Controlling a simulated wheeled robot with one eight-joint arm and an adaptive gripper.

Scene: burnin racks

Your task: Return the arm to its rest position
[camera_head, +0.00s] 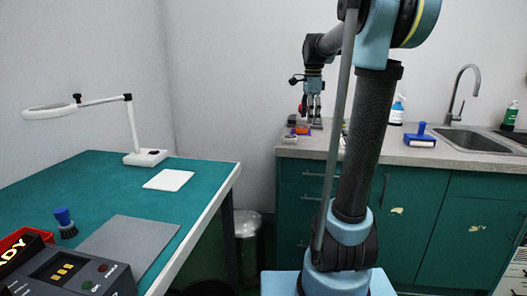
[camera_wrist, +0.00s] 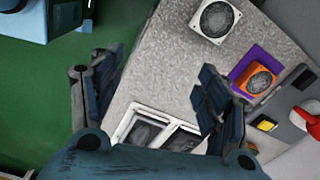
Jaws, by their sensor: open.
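My gripper (camera_head: 313,112) is above the far counter in the head view, at the end of my arm, pointing down. In the wrist view its two fingers (camera_wrist: 155,82) are spread wide apart. Only the speckled counter surface shows between the fingertips, and nothing is held. My arm rises in front of the counter and bends over toward its left end. A white-framed item (camera_wrist: 155,131) with two dark panes lies on the counter near the gripper's base in the wrist view, partly hidden by the gripper.
The counter (camera_wrist: 170,55) holds a white box (camera_wrist: 215,19) with a round dark face and an orange block (camera_wrist: 257,79) on a purple pad (camera_wrist: 239,66). A green table (camera_head: 95,190) with a lamp (camera_head: 145,157) stands left.

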